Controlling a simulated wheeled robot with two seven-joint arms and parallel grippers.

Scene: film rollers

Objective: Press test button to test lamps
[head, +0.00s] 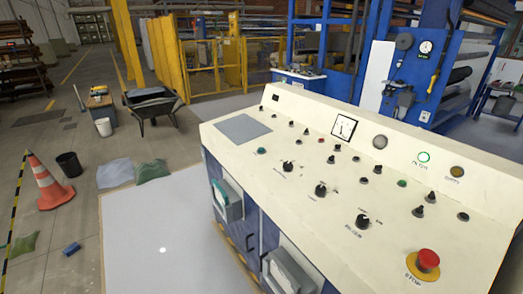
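A cream control panel (300,205) with a sloped top fills the right foreground. It carries small dark knobs, switches and buttons in rows. A green button (261,151) sits at its left and another green button (402,183) at its right. Along the back strip are a grey round lamp (380,141), a green-ringed lamp (424,157) and an amber lamp (457,173). I cannot tell which control is the test button, as most labels are too small to read. Neither of my grippers is in view.
A red mushroom button (428,259) on a yellow base sits at the panel's near right. A gauge (344,127) is mounted at the back. An orange cone (49,181), a black bucket (69,165) and a wheelbarrow (152,103) stand left.

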